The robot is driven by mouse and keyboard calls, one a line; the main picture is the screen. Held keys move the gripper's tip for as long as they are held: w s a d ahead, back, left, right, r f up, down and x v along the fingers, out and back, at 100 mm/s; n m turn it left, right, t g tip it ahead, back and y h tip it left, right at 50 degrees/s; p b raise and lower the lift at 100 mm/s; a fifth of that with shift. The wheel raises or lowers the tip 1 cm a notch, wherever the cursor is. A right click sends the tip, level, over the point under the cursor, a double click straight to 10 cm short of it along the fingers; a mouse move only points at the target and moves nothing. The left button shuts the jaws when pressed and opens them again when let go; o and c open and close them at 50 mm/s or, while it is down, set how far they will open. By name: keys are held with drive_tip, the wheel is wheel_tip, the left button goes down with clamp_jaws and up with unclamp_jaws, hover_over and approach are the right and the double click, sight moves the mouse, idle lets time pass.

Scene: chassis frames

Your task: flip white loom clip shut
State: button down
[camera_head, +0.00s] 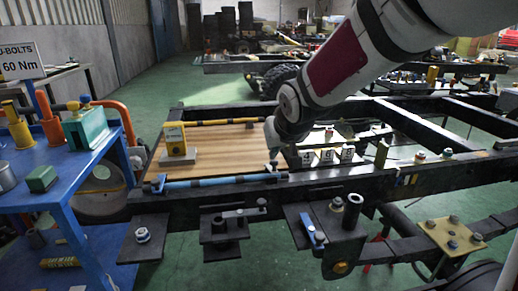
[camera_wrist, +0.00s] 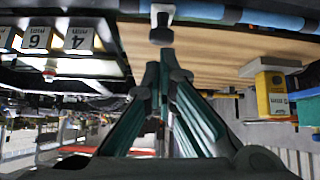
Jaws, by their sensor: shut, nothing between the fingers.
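A small white piece, likely the loom clip (camera_wrist: 154,15), shows at the top of the wrist view by the end of a dark and blue loom (camera_wrist: 272,20). A black round knob (camera_wrist: 161,36) sits just below it there. I cannot tell whether the clip stands open or shut. In the head view the blue loom (camera_head: 215,182) runs along the near edge of the wooden board, and its right end lies close to my gripper (camera_head: 275,164). My gripper's fingers (camera_wrist: 166,62) are together and empty, pointing at the knob with a small gap in the picture.
White numbered blocks (camera_head: 327,156) stand right of my gripper. Black chassis rails (camera_head: 420,172) surround the area. A blue cart (camera_head: 70,170) stands at left.

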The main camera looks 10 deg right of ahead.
drive_tip(key=shift+w, duration=0.2)
drive_tip(key=shift+r, duration=0.2)
drive_tip(key=shift+r+p, duration=0.7)
drive_tip(key=shift+r+p, duration=0.35)
drive_tip(key=shift+r, duration=0.05)
wheel_tip(320, 180, up, 3)
drive_tip(key=shift+a+r+p, duration=0.1)
drive_tip(key=shift+p, duration=1.05)
drive_tip(key=b, duration=0.2)
approach(273, 161)
drive_tip(key=s, duration=0.1)
drive_tip(key=s+f, duration=0.1)
drive_tip(key=shift+s, duration=0.35)
